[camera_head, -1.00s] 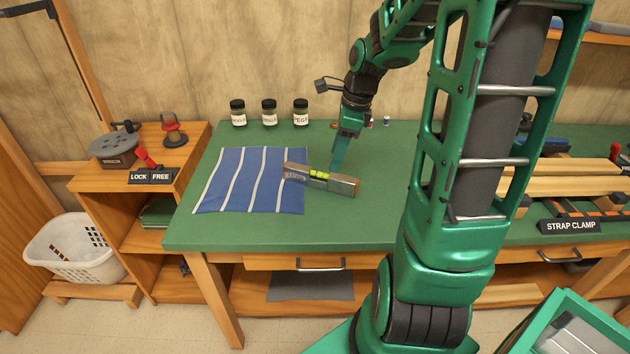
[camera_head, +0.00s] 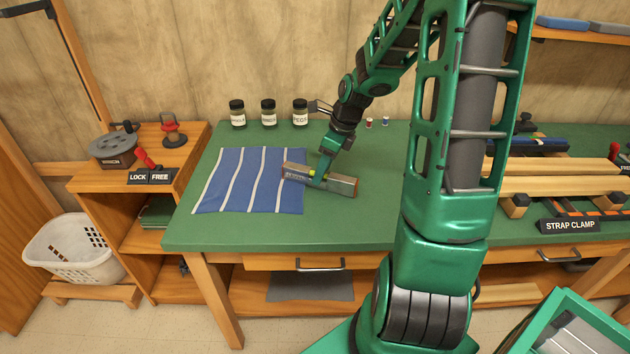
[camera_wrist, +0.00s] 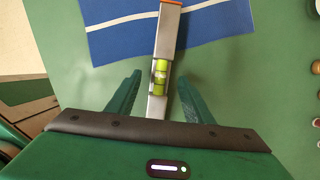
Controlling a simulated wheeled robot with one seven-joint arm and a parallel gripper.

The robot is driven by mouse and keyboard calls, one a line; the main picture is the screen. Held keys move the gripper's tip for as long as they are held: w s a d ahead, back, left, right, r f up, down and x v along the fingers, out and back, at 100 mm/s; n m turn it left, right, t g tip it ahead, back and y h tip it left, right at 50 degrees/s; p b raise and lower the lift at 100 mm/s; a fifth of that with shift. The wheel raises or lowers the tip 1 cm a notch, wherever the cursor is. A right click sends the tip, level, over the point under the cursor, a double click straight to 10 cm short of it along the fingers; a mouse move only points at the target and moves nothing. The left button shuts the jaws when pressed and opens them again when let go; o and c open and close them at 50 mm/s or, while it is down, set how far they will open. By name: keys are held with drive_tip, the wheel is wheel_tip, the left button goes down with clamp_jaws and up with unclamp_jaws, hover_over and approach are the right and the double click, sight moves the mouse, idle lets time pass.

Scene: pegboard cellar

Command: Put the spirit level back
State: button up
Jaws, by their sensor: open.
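The spirit level (camera_head: 343,185) is a grey bar with orange ends and a yellow-green vial. It lies on the green bench top, its left end over the blue striped cloth (camera_head: 232,180). In the wrist view the level (camera_wrist: 167,40) runs between the fingers of my gripper (camera_wrist: 157,90), with a gap on each side, and the cloth (camera_wrist: 115,40) shows beyond. My gripper (camera_head: 318,180) is open and down around the level's middle in the head view, where its fingers cover part of the vial. The level's near end is hidden behind my gripper in the wrist view.
Several labelled jars (camera_head: 268,113) stand at the bench's back. Wooden boards (camera_head: 560,187) and a STRAP CLAMP sign (camera_head: 570,225) are at right. A small shelf with LOCK and FREE labels (camera_head: 150,177) and a white basket (camera_head: 72,250) stand left. Bench room right of the level is clear.

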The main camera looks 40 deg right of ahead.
drive_tip(key=shift+x, duration=1.6)
drive_tip(key=shift+d, duration=0.1)
clamp_jaws()
drive_tip(key=shift+r, duration=0.1)
